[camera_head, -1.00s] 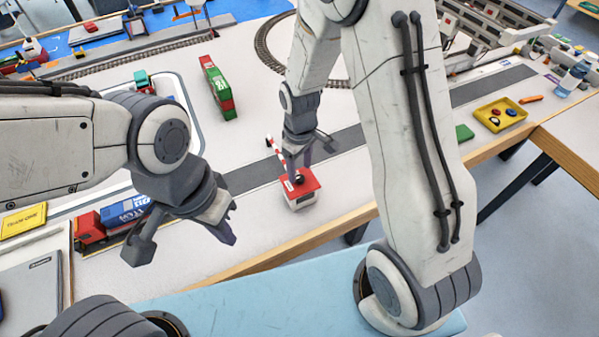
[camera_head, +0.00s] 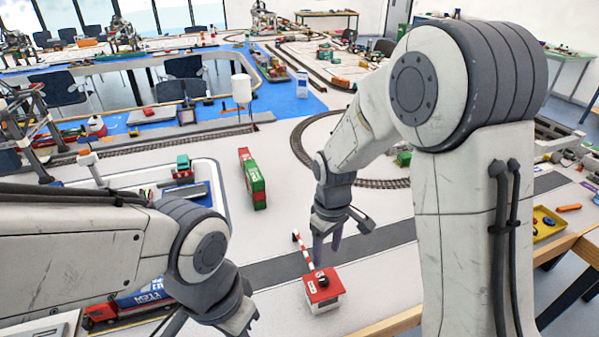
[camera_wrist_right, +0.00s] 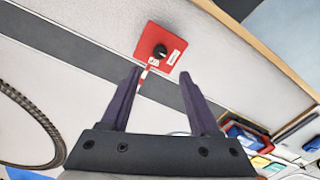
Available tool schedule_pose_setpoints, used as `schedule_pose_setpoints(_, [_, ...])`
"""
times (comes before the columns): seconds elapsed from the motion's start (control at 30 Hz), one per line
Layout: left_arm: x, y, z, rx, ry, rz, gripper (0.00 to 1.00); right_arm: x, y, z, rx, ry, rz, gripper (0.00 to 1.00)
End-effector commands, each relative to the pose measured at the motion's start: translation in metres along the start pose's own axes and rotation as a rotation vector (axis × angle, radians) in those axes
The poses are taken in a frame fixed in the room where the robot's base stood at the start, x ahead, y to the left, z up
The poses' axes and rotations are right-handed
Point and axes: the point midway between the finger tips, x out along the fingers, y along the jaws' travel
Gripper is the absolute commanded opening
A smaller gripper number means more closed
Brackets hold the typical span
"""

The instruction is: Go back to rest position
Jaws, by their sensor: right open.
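My right gripper (camera_head: 328,243) is open and empty. It hangs above the table, behind a small white box with a red top (camera_head: 324,287). The right wrist view shows its two dark fingers (camera_wrist_right: 160,76) apart, with the red-topped box (camera_wrist_right: 160,48) beyond their tips and nothing held. The box has a black knob and a red-and-white striped barrier arm (camera_head: 302,251). My left gripper (camera_head: 222,316) is at the lower left, partly cut off by the picture's bottom edge; its fingers do not show clearly.
A green and red container (camera_head: 252,179) stands on the white table. A truck with a blue load (camera_head: 135,303) is beside my left arm. A curved track (camera_head: 300,140) lies behind my right arm. A yellow tray (camera_head: 547,224) is at the right. The grey road strip is mostly clear.

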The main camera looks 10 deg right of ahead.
Motion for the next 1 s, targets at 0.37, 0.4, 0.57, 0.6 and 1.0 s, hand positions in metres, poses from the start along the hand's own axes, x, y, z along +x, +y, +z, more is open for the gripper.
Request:
schedule_pose_setpoints(0.37, [0.0, 0.0, 0.0, 0.0, 0.0, 0.0, 0.0, -0.062, -0.113, 0.043, -0.028, 0.042, -0.024, 0.62])
schedule_pose_setpoints(0.4, [0.0, 0.0, 0.0, 0.0, 0.0, 0.0, 0.0, -0.069, -0.128, 0.055, -0.031, 0.046, -0.031, 0.62])
schedule_pose_setpoints(0.57, [0.0, 0.0, 0.0, 0.0, 0.0, 0.0, 0.0, -0.083, -0.17, 0.1, -0.037, 0.053, -0.058, 0.62])
schedule_pose_setpoints(0.6, [0.0, 0.0, 0.0, 0.0, 0.0, 0.0, 0.0, -0.085, -0.176, 0.108, -0.037, 0.054, -0.063, 0.62])
schedule_pose_setpoints(1.0, [0.0, 0.0, 0.0, 0.0, 0.0, 0.0, 0.0, -0.087, -0.186, 0.126, -0.036, 0.052, -0.073, 0.62])
